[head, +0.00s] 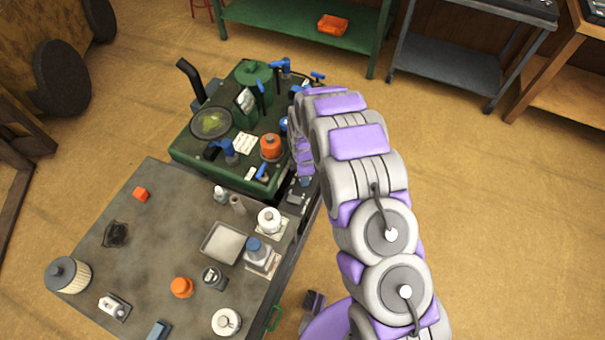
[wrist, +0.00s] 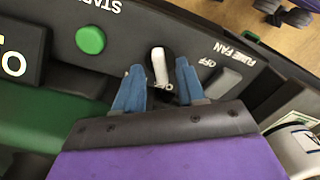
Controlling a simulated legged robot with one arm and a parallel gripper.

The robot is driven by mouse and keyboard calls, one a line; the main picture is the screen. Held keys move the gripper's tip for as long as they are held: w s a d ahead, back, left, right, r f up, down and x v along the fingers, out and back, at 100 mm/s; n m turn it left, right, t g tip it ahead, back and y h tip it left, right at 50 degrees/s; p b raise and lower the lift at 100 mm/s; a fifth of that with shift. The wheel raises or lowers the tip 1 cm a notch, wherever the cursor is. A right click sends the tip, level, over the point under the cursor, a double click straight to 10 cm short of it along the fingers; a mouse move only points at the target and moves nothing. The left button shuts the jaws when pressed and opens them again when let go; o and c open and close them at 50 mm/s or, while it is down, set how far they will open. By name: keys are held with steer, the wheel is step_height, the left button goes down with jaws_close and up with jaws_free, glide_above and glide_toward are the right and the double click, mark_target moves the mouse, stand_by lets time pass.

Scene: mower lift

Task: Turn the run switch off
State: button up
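A switch with a black knob and a white lever (wrist: 160,64) sits on a dark panel (wrist: 125,28) in the wrist view. My gripper (wrist: 159,70) is open, with one blue fingertip on each side of the switch. I cannot tell whether either fingertip touches it. In the head view my arm reaches down at the right end of the workbench and green machine, and the switch cannot be made out.
A green START button (wrist: 90,40) is left of the switch, and a grey FUME FAN switch (wrist: 224,84) is right. The green machine (head: 215,165) and a grey bench top (head: 150,235) with jars and a tray (head: 222,243) stand beside my arm. Open floor lies right.

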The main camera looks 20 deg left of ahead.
step_height(320, 180, up, 17)
steer(key=p, duration=0.2)
steer(key=shift+a, duration=0.25)
stand_by(0.4)
steer(key=s+d+r+m, duration=0.5)
steer(key=d+r+m, duration=0.1)
steer(key=d+r, duration=0.35)
steer(key=s+d+r+m, duration=0.55)
steer(key=d+r, duration=0.25)
steer(key=d, duration=0.3)
steer(key=s+d+r+m, duration=0.1)
steer(key=s+d+m, duration=0.2)
steer(key=s, duration=0.4)
steer(key=s+d+r+m+g, duration=0.1)
steer(key=s+d+m, duration=0.3)
steer(key=s, duration=0.4)
steer(key=s+d+r+m, duration=0.2)
steer(key=s+d+m, duration=0.2)
steer(key=s, duration=0.3)
steer(key=shift+s+d+r+m+g, duration=0.2)
steer(key=shift+s+d+m+g, duration=0.05)
steer(key=shift+s+m+g, duration=0.15)
